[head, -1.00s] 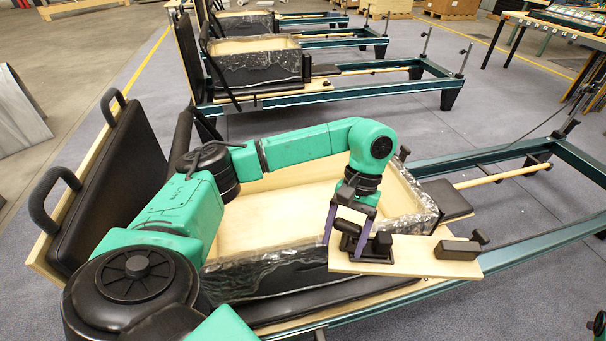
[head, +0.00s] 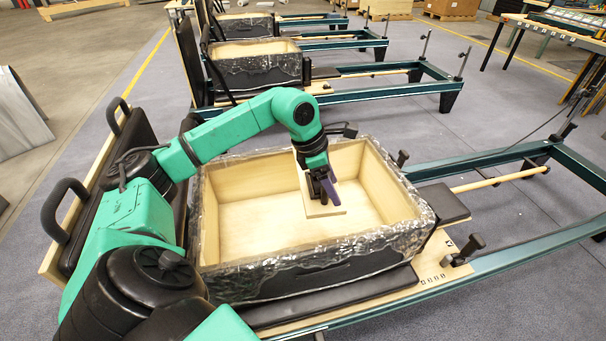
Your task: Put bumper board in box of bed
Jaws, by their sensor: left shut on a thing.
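The bumper board (head: 320,210) is a pale wooden piece, mostly hidden behind the gripper. My left gripper (head: 325,190) is shut on it and points down inside the box. The box of the bed (head: 310,272) is open at the top, with pale wooden inner walls and clear film around its dark outside. It sits on the nearest reformer bed. The board is within the box's opening, over the bare floor. I cannot tell whether it touches the floor. My right gripper is out of view.
A black post fitting (head: 465,248) stands on the bed frame right of the box. A black padded board with handles (head: 110,180) stands at the left. More reformer beds (head: 330,97) stand in a row behind. The rest of the box floor is clear.

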